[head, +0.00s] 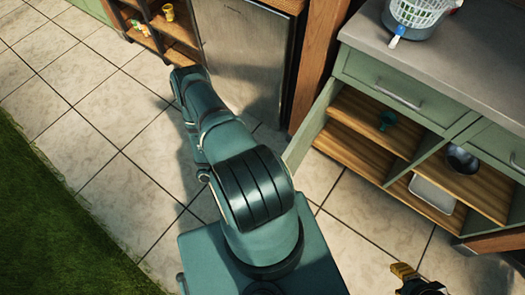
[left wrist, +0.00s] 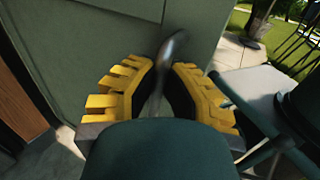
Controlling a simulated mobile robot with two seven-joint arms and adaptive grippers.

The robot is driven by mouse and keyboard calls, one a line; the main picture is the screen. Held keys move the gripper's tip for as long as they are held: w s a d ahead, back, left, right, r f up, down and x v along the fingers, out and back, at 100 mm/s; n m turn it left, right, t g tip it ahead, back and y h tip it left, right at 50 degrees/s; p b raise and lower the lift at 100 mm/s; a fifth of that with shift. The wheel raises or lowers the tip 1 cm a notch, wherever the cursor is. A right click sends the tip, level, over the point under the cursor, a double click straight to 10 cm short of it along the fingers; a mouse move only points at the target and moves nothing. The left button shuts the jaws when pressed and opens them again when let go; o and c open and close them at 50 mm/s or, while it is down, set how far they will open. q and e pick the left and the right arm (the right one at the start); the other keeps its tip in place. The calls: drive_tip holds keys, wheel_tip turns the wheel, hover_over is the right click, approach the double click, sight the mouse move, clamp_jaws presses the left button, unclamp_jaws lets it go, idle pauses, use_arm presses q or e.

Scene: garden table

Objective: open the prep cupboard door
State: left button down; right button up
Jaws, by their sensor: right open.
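The green prep cupboard door (head: 308,130) stands swung out from the left side of the cupboard, nearly edge-on in the head view. The cupboard's wooden shelves (head: 365,145) show behind it. In the left wrist view, the door's outer face (left wrist: 90,65) is close, with its dark grey handle (left wrist: 172,55). My left gripper (left wrist: 165,90) has its yellow fingers on both sides of the handle, the dark pads against it. It is hidden in the head view. My right gripper (head: 405,276) is open and empty at the bottom right, partly cut off.
A grey counter (head: 440,65) with a white basket (head: 420,12) lies above the cupboard. A teal cup (head: 387,120), a dark bowl (head: 462,158) and a white tray (head: 432,194) sit on its shelves. A wooden post (head: 318,60) stands left of the cupboard. Tiled floor (head: 100,130) is clear at left.

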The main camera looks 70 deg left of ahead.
use_arm(q)
drive_tip(key=c, duration=1)
unclamp_jaws()
drive_tip(key=shift+s, duration=0.15)
drive_tip(key=v, duration=1.2)
